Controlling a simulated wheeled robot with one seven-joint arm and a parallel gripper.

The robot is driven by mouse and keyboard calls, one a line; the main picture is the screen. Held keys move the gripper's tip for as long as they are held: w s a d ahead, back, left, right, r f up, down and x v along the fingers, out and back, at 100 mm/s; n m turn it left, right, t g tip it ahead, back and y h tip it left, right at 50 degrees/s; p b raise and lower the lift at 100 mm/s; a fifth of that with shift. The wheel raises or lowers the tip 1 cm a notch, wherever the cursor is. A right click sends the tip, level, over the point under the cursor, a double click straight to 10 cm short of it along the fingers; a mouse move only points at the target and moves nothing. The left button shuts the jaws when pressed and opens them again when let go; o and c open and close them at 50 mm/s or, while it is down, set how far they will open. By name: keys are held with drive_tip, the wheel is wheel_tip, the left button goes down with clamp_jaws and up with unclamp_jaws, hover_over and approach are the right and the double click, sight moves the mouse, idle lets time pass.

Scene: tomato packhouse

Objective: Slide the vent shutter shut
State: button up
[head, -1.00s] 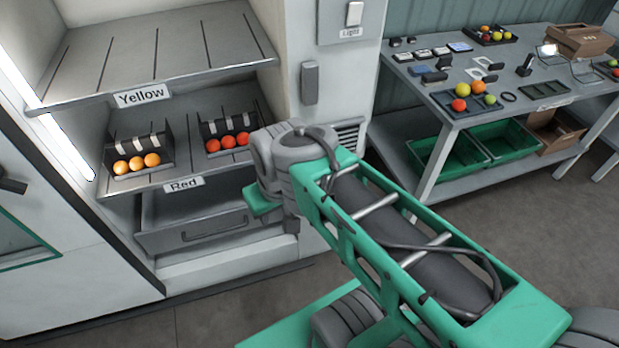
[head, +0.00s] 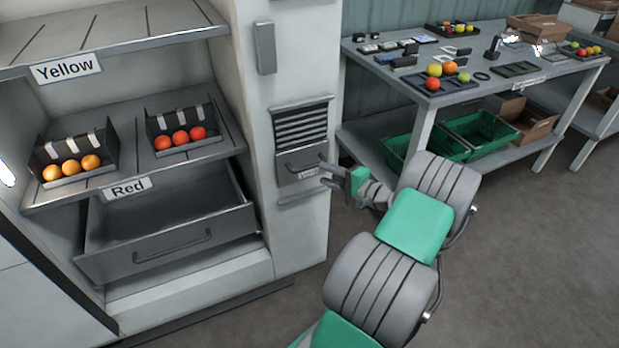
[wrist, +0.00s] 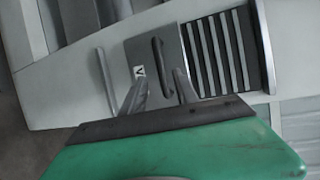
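The vent (head: 302,124) is set in the narrow white cabinet face, with dark slats showing in its upper part. The grey vent shutter (head: 290,160) covers the part below the slats and carries a bar handle and a small arrow label. In the wrist view the shutter (wrist: 137,52) lies beside the uncovered slats (wrist: 221,52), with its dark handle (wrist: 160,58) near the middle. My gripper (head: 323,170) is open, just right of the handle in the head view. In the wrist view its fingers (wrist: 161,76) point at the shutter, one toward each side of the handle.
A half-open drawer (head: 160,245) sticks out under the Red shelf (head: 215,152), which holds two boxes of fruit. A grey latch handle (head: 265,48) is above the vent. A table (head: 400,82) with trays and fruit stands to the right. The floor before it is clear.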

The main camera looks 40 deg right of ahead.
sight(311, 168)
drive_tip(key=w, duration=0.4)
drive_tip(key=w+a+f+b, duration=0.1)
drive_tip(key=w, duration=0.2)
clamp_jaws()
idle(1.2)
